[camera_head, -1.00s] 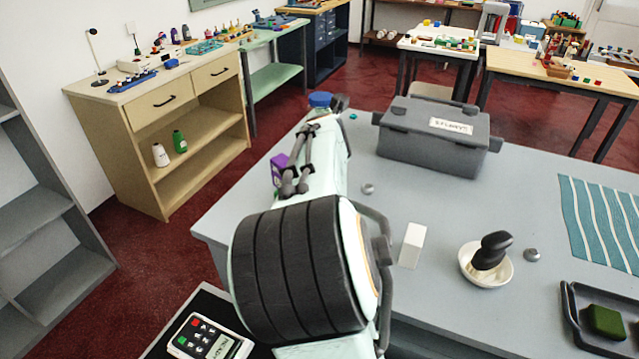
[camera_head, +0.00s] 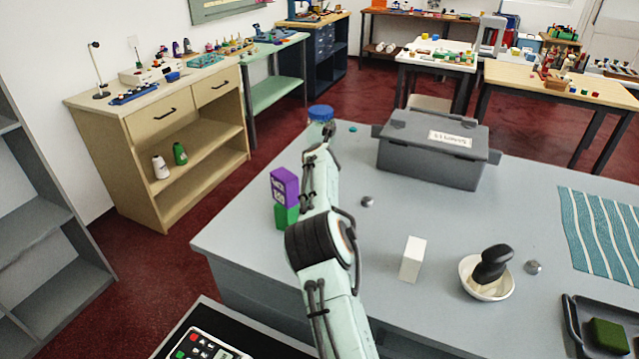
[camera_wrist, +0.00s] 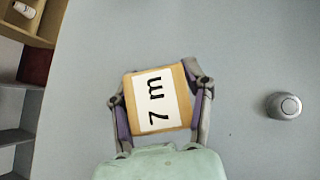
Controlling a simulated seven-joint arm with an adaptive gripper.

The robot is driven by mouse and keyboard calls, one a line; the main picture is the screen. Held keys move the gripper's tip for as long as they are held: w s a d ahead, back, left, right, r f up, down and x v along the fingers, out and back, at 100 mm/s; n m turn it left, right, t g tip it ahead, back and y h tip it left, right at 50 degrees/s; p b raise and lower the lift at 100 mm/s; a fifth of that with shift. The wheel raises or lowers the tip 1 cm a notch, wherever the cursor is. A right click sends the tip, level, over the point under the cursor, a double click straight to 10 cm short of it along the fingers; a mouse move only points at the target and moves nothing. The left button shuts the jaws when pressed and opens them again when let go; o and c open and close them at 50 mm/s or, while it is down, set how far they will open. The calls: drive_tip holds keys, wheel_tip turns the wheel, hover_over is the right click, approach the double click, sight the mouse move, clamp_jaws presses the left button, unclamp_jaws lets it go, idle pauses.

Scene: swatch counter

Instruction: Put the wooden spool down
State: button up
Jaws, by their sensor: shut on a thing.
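The wooden spool (camera_wrist: 130,96) shows in the wrist view as a tan, square-looking wooden end with a white label reading "7 m". My gripper (camera_wrist: 159,91) is shut on it, with one finger on each side. Purple strips lie along its sides by the fingers. The grey tabletop (camera_wrist: 235,45) is behind it; I cannot tell whether the spool touches it. In the head view my arm hides the spool and the gripper's fingers.
A round grey knob (camera_wrist: 284,105) lies right of the spool. In the head view, a purple box (camera_head: 284,188) above a green one (camera_head: 287,215) stands left of my arm. A blue-lidded jar (camera_head: 320,112), grey bin (camera_head: 432,150), white block (camera_head: 412,259) and white bowl (camera_head: 487,289) stand around.

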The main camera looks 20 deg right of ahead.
drive_tip(key=shift+f, duration=1.3)
drive_tip(key=o, duration=1.3)
drive_tip(key=shift+f, duration=0.1)
drive_tip(key=shift+c, duration=0.2)
drive_tip(key=shift+s+r, duration=0.15)
drive_tip(key=shift+r, duration=0.15)
drive_tip(key=v, duration=1.1)
drive_tip(key=shift+s, duration=0.3)
drive_tip(key=shift+r, duration=0.15)
